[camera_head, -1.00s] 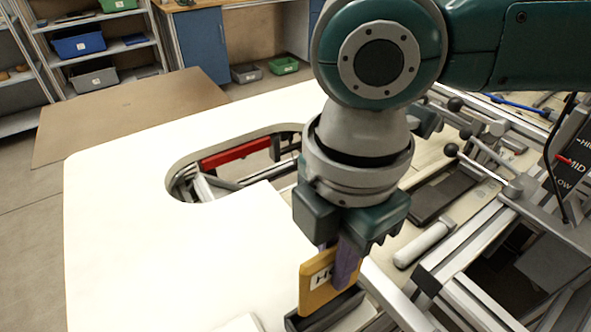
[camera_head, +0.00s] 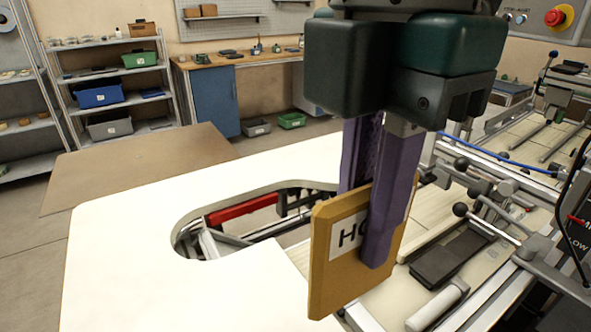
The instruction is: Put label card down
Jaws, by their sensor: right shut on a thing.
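The label card (camera_head: 327,279) is a thick yellow-orange plate with a white label; its lettering is partly covered by a finger, with "HO" readable. My right gripper (camera_head: 377,225) points down from the top of the head view, its purple fingers shut on the card. The card is held upright, slightly tilted, in front of the white table's right edge. No support shows touching its lower edge. My left gripper is not in view.
The white table (camera_head: 130,255) has a slot-shaped opening with a red bar (camera_head: 242,209) and metal parts inside. To the right are rails, levers with black knobs and a dark pad (camera_head: 450,257). The table's left part is clear. Shelves with bins stand behind.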

